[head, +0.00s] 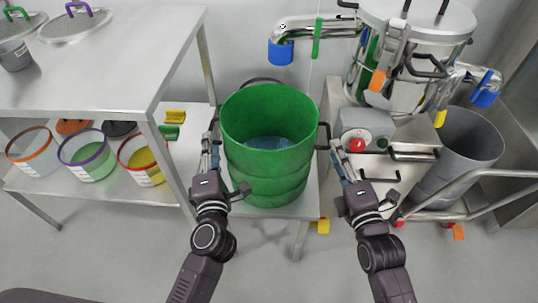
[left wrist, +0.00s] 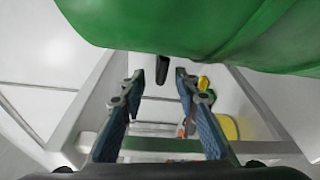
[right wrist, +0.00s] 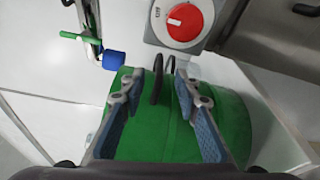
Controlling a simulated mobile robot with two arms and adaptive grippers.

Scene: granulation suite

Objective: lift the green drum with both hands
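The green drum (head: 268,150) stands upright and open-topped on a small steel table (head: 308,205), with something bluish inside at its bottom. A black handle (head: 323,135) sticks out on its right side. My left gripper (head: 211,150) is at the drum's left side, open. In the left wrist view the drum's left handle (left wrist: 162,68) shows between the fingertips, with the drum (left wrist: 200,30) above. My right gripper (head: 342,162) is open just right of the drum. In the right wrist view the right handle (right wrist: 157,80) lies between the fingertips, not gripped, over the drum (right wrist: 155,135).
A steel bench (head: 95,75) with lids on top and tubs (head: 88,155) below stands left. A steel vessel (head: 415,50) and a control box with a red knob (head: 357,145) are behind right. A grey bin (head: 460,150) stands at the right. A pipe with a blue end (head: 281,52) hangs behind the drum.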

